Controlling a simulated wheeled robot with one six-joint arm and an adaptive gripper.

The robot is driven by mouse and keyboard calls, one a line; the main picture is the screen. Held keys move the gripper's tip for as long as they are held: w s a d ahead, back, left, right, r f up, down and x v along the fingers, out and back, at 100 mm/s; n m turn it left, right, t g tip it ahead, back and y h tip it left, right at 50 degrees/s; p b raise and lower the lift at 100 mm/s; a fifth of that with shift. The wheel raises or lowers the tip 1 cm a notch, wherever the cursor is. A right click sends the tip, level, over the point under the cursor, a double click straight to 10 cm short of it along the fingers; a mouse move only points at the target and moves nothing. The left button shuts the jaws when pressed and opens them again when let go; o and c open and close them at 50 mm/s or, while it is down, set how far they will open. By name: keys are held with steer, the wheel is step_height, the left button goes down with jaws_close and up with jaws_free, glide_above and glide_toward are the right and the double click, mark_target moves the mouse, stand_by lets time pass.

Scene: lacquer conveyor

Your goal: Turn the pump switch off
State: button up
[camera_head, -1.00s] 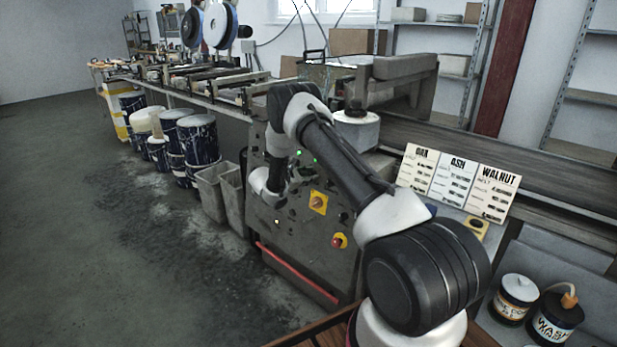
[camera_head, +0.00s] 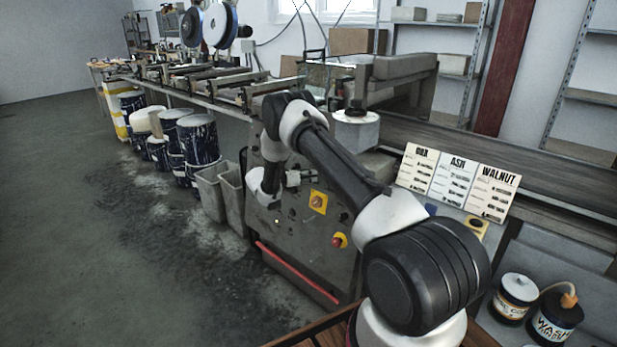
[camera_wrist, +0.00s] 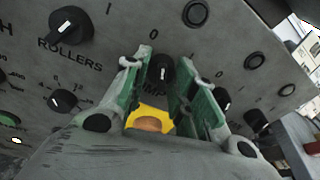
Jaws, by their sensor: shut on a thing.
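The pump switch (camera_wrist: 161,70) is a black round knob with a pale pointer mark on the grey panel, between my fingertips in the wrist view. A "0" is printed above it, and its "PUMP" label is partly hidden by my fingers. My gripper (camera_wrist: 160,84) has a green-padded finger on each side of the knob and is shut on it. Exactly which mark the pointer faces is hard to tell. In the head view my gripper (camera_head: 293,178) is at the front of the control panel (camera_head: 290,225), and the knob is too small to make out.
The rollers knob (camera_wrist: 71,25) and a smaller numbered knob (camera_wrist: 64,101) are left of my gripper. A yellow-backed button (camera_wrist: 150,120) shows below, between the fingers. A red emergency button (camera_head: 339,241) is lower on the panel. Grey bins (camera_head: 212,190) stand left of it.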

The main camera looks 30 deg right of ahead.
steer(key=shift+n, duration=0.4)
steer(key=o, duration=1)
steer(key=v, duration=1.2)
steer(key=shift+f, duration=0.1)
